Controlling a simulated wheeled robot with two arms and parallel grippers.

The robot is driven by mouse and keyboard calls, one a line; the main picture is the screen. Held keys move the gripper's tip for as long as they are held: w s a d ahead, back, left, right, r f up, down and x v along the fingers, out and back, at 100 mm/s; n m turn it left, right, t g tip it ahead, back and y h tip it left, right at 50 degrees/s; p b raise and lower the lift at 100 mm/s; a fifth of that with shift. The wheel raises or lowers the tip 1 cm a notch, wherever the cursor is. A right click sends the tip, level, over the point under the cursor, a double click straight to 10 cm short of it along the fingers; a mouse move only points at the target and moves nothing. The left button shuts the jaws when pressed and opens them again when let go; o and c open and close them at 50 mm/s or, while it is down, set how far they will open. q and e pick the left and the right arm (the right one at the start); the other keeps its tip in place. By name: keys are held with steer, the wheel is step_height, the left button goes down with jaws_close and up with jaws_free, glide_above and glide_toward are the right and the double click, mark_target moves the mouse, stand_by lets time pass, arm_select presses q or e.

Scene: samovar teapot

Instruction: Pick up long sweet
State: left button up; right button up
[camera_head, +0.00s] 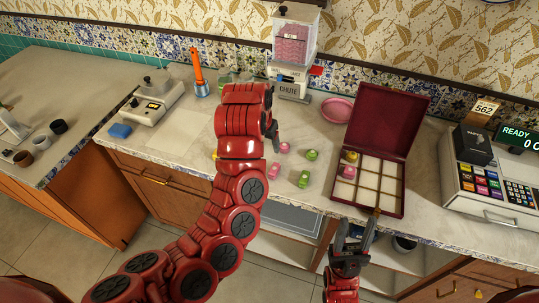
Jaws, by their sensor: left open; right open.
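Several small sweets lie on the counter (235,190): pink ones (284,147) (275,170) and green ones (312,154) (304,179). A yellow one (214,154) is partly hidden by my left arm. They are too small to tell surely which is the long sweet. My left gripper (273,138) is open and points down just left of the upper pink sweet, its fingers partly hidden by the wrist. My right gripper (355,238) is open and empty at the counter's front edge, below the box.
An open dark red box (376,210) with white compartments holds a yellow (351,157) and a pink sweet (349,172). Behind stand a pink dish (337,110) and a chute dispenser (290,77). A cash register (490,185) is right, a scale (150,108) and blue sponge (120,130) left.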

arm_select(q)
steer(key=b, duration=0.3)
glide_toward(274, 169)
steer(key=x, duration=0.2)
steer(key=p+x, duration=0.1)
steer(key=x, duration=0.1)
steer(key=shift+w+a, duration=0.2)
steer(key=shift+w, duration=0.2)
steer(key=shift+f+p, duration=0.45)
steer(key=p+x, duration=0.1)
steer(key=x, duration=0.2)
steer(key=shift+s+d+f+p, duration=0.1)
steer(key=shift+s+d+p, duration=0.15)
steer(key=shift+p, duration=0.15)
steer(key=shift+x, duration=0.9)
steer(key=shift+c, duration=0.3)
jaws_close()
